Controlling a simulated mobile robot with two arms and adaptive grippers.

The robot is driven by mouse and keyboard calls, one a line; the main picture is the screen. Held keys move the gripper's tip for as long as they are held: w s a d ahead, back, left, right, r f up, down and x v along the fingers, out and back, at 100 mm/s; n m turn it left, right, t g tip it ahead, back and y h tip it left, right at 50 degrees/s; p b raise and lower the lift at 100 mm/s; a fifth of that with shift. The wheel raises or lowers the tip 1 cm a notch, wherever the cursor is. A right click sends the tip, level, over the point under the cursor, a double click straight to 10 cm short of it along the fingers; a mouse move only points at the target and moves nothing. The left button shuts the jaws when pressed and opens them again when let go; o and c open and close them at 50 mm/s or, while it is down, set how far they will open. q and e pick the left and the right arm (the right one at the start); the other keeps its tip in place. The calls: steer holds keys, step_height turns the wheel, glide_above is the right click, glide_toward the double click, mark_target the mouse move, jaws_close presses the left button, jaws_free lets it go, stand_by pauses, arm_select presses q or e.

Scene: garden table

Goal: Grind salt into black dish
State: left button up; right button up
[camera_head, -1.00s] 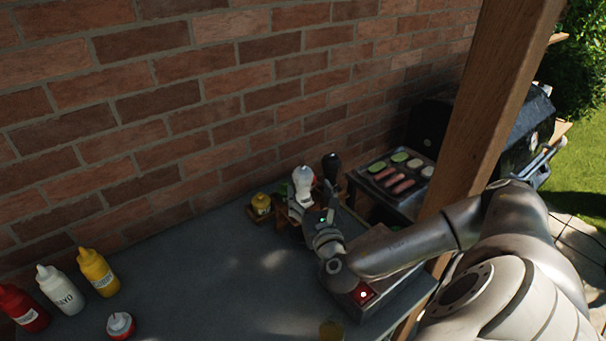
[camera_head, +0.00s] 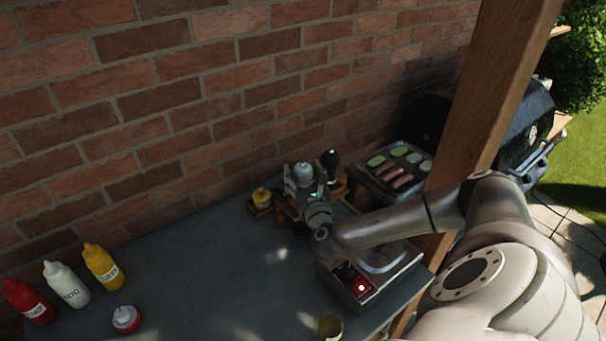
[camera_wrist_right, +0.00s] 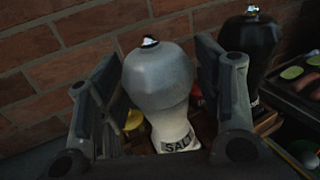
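The salt grinder (camera_wrist_right: 158,80), with a grey rounded top and a white base marked SALT, stands upright in a wooden rack in the right wrist view. It also shows near the wall in the head view (camera_head: 301,176). My right gripper (camera_wrist_right: 160,75) has one finger on each side of the grinder, with gaps visible beside its narrow neck, so it looks open around it. In the head view my right gripper (camera_head: 311,190) is partly hidden among the rack items. My left gripper is out of view. I cannot make out a black dish for certain.
A dark pepper grinder (camera_wrist_right: 250,50) stands close right of the salt; a yellow-topped jar (camera_head: 262,196) is left. A device with a red light (camera_head: 350,288) lies under my right arm. Sauce bottles (camera_head: 103,266) stand at left. The middle of the table is clear. A wooden post (camera_head: 490,110) rises at right.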

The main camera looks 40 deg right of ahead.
steer(key=c, duration=0.7)
steer(key=shift+o, duration=0.2)
steer(key=shift+m+g+h, duration=0.5)
steer(key=shift+m+h, duration=0.1)
steer(key=shift+h, duration=0.2)
